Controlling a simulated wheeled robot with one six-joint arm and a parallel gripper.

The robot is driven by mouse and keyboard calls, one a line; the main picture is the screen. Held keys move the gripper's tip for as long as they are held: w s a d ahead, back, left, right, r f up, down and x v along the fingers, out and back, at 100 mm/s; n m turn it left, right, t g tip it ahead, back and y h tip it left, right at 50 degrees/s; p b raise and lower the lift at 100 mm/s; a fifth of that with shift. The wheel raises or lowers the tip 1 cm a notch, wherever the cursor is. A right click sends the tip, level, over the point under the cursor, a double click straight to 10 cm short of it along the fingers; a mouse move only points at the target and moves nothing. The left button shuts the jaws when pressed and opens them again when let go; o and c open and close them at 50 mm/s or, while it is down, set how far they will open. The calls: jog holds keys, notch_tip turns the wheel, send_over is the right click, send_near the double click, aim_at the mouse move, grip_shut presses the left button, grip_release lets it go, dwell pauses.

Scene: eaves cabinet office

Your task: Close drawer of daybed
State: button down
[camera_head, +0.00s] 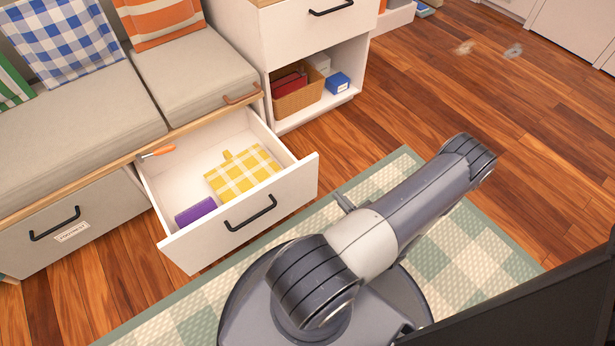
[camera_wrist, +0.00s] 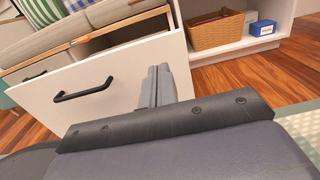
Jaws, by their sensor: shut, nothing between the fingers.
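The daybed (camera_head: 90,125) stands at the left with its white drawer (camera_head: 210,239) pulled well out. The drawer has a black handle (camera_head: 250,212) and holds a yellow checked cloth item (camera_head: 243,172), a purple item (camera_head: 195,212) and an orange-handled tool (camera_head: 156,152). In the wrist view the drawer front (camera_wrist: 120,70) fills the left and middle. My gripper (camera_wrist: 157,84) is shut and empty, in front of the right end of the drawer front, right of the handle. I cannot tell whether it touches the front. In the head view my arm mostly hides it.
A white cabinet (camera_head: 310,60) with an open shelf stands right of the drawer, holding a basket (camera_head: 298,96) and a blue box (camera_head: 338,83). A closed daybed drawer (camera_head: 95,215) is at the left. A green checked rug (camera_head: 180,310) lies below.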

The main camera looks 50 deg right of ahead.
jog(key=b, duration=0.3)
send_near(307, 162)
jog(key=x, duration=0.5)
jog(key=shift+w+f, duration=0.1)
jog(key=shift+f, duration=0.15)
jog(key=shift+b+x, duration=0.35)
jog(key=shift+x, duration=0.5)
jog(key=shift+d+r, duration=0.1)
